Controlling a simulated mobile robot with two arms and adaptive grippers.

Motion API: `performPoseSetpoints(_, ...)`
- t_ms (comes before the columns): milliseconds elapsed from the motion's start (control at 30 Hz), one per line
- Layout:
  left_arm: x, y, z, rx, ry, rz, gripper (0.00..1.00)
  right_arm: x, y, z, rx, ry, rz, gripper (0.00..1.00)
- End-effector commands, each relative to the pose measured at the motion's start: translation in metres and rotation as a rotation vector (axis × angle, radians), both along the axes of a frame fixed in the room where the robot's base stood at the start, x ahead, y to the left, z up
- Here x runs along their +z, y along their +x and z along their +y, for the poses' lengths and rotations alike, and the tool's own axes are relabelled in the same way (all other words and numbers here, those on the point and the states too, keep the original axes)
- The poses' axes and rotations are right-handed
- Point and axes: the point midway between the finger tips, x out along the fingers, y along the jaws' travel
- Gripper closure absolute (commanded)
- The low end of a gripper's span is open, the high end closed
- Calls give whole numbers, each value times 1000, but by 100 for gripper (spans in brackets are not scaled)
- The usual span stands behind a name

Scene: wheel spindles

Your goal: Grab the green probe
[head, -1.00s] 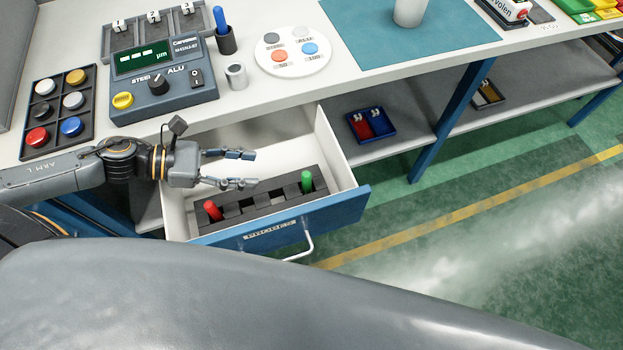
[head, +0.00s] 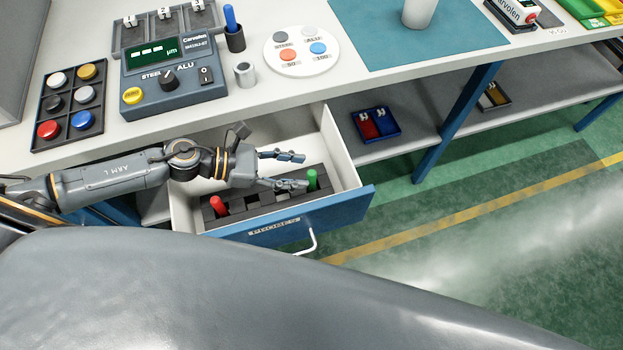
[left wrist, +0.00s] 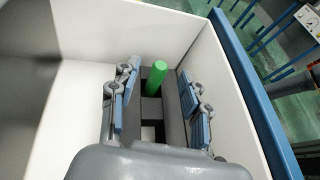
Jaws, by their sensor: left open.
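The green probe (head: 312,179) stands upright in the dark slotted rack (head: 262,203) inside the open drawer, near the rack's right end. It also shows in the left wrist view (left wrist: 156,76), between and beyond the fingers. My left gripper (head: 296,170) is open and empty over the drawer, just left of the green probe in the head view. Its fingers (left wrist: 160,95) point toward the probe and do not visibly touch it. A red probe (head: 218,206) stands in the rack's left end. My right gripper is not in view.
The drawer's white walls (head: 336,150) and blue front (head: 345,208) surround the rack closely. Above is the worktop with a meter (head: 172,78), a button tray (head: 70,104) and a white disc (head: 301,51). A shelf with a red-blue bin (head: 376,124) lies to the right.

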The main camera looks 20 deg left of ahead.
Motion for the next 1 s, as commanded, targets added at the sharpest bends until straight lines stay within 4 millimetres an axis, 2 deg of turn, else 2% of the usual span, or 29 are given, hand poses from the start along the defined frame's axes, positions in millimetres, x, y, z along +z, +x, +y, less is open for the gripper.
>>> performPoseSetpoints(100,-3,7,-17,-1,-5,-1,53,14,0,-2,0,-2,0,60)
performPoseSetpoints(233,-12,12,-31,0,-4,-1,53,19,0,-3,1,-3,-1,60)
performPoseSetpoints(567,-18,14,-37,-1,0,0,53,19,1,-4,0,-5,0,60)
performPoseSetpoints(800,-18,14,-37,-1,-1,0,100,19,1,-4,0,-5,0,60)
performPoseSetpoints(1000,-17,14,-37,-1,-1,0,100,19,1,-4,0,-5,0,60)
